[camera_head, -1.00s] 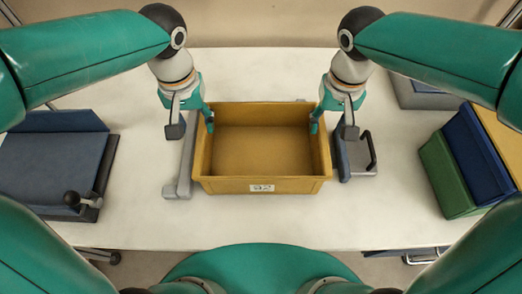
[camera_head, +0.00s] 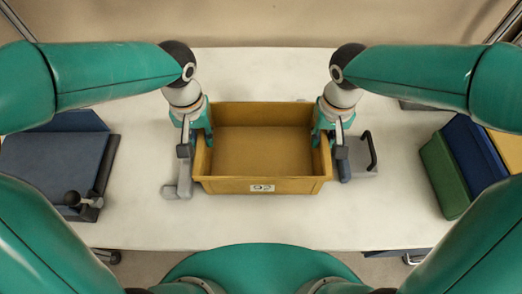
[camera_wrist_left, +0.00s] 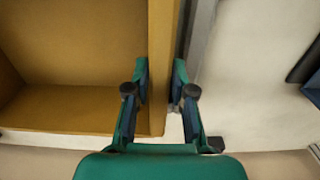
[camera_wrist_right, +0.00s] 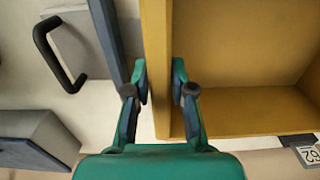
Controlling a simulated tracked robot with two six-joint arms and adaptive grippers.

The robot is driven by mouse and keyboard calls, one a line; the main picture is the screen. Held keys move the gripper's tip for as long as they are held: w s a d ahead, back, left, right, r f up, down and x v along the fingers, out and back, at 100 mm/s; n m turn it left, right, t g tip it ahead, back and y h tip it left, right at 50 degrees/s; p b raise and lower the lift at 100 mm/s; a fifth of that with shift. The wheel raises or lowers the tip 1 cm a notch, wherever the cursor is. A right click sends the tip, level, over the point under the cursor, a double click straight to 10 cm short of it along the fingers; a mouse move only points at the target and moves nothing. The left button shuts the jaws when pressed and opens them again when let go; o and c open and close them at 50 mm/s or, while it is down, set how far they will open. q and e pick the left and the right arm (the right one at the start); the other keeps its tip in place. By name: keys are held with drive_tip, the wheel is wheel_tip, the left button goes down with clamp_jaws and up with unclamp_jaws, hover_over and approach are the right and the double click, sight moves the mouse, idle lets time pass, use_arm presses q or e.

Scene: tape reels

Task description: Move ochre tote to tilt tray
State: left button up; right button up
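My right gripper (camera_head: 325,135) straddles the right wall the same way in the right wrist view (camera_wrist_right: 160,90). Both look open, with small gaps beside the walls. The likely tilt tray (camera_head: 50,165), blue with a raised back panel and a dark knob, is at the far left.
A grey bar (camera_head: 180,190) lies close along the tote's left side. A grey block with a dark handle (camera_head: 362,160) is close at its right. Green (camera_head: 443,175) and blue (camera_head: 475,150) bins stand at the right edge.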

use_arm(q)
clamp_jaws()
use_arm(e)
clamp_jaws()
drive_tip(key=shift+r, duration=0.1)
